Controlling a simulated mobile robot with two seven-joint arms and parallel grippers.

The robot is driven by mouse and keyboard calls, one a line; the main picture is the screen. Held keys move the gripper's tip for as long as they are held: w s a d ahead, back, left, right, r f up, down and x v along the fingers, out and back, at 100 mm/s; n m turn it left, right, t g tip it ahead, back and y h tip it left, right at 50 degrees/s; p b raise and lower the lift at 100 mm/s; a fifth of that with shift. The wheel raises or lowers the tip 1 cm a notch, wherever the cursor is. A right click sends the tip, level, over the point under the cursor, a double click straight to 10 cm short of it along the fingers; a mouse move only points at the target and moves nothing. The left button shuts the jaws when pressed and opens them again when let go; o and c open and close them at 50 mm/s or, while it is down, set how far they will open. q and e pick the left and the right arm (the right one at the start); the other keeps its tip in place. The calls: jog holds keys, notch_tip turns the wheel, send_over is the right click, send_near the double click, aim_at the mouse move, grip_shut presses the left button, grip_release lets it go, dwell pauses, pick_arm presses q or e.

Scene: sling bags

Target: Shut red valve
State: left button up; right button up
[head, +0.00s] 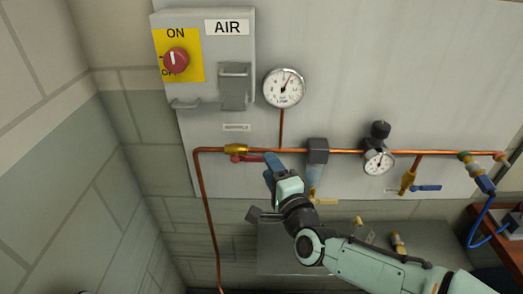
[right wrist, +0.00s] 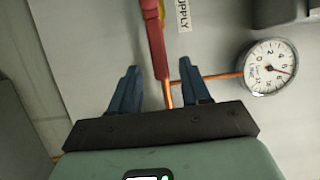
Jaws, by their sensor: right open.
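The red valve has a brass body on the copper pipe and a red lever handle (head: 243,158) lying along the pipe in the head view. My right gripper (head: 270,168) is just right of the lever's free end, with its blue fingers open. In the right wrist view the red handle (right wrist: 156,45) reaches down between the lines of the two open fingers (right wrist: 160,78). The fingers look apart from the handle on both sides. The palm side of the handle's end is clear of the gripper body. My left gripper is not in view.
A copper pipe (head: 350,152) runs along the grey panel. A pressure gauge (head: 284,88) is above, and a filter unit (head: 317,152) stands close right of my gripper. A switch box (head: 205,85) is upper left. A blue-handled valve (head: 425,188) is at right.

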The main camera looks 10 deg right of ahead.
aim_at(252, 159)
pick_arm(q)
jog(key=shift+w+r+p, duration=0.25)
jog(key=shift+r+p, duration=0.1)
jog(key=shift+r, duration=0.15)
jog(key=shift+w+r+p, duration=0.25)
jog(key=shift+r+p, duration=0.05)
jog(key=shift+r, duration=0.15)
pick_arm(e)
jog(key=w+a, duration=0.1)
jog(key=w, duration=0.5)
jog(key=shift+w+a, duration=0.15)
jog(key=shift+c, duration=0.3)
grip_shut()
